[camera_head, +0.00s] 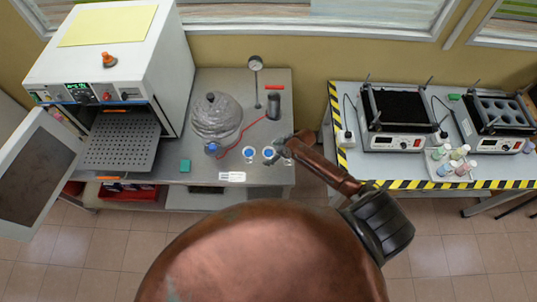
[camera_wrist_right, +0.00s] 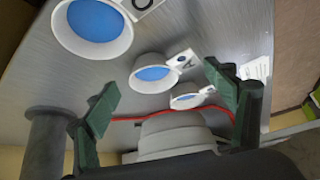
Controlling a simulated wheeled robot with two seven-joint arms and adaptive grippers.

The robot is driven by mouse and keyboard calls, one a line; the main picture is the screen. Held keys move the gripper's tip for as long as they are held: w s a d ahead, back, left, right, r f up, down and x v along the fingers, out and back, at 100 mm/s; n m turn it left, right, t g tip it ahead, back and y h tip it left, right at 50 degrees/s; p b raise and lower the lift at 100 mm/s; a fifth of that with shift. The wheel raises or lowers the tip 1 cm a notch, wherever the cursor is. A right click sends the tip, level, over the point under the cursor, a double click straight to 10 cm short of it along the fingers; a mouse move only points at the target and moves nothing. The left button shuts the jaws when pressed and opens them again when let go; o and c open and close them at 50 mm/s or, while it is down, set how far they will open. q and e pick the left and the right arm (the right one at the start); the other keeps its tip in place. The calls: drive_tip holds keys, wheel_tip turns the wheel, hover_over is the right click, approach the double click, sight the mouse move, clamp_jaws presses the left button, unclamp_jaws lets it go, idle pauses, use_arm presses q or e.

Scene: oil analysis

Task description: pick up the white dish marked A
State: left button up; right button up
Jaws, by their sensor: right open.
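In the right wrist view, three white dishes with blue insides stand on the grey table (camera_wrist_right: 215,30). The middle white dish (camera_wrist_right: 150,85) has a tag (camera_wrist_right: 182,58) with a dark mark that looks like an A, though it is small. A larger-looking dish (camera_wrist_right: 95,45) is at the upper left, and a smaller-looking one (camera_wrist_right: 186,102) is beyond. In the head view, two dishes (camera_head: 249,154) show near the table's front edge, their letters unreadable. My right gripper (camera_wrist_right: 163,95) is open and empty, its fingers to either side of the middle dish in view. My left gripper is not in view.
A wrapped grey flask (camera_head: 216,118) stands behind the dishes, with a red cord (camera_head: 250,128) on the table. A gauge stand (camera_head: 256,85) and dark cylinder (camera_head: 273,105) are behind. A white oven (camera_head: 120,60) with open door stands left; a striped-edge bench (camera_head: 410,184) stands right.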

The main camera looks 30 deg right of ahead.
drive_tip(key=shift+w+a+f, duration=0.15)
drive_tip(key=shift+a+f, duration=0.05)
drive_tip(key=shift+f, duration=0.15)
drive_tip(key=c, duration=0.9)
drive_tip(key=shift+c, duration=0.4)
drive_tip(key=shift+r, duration=0.15)
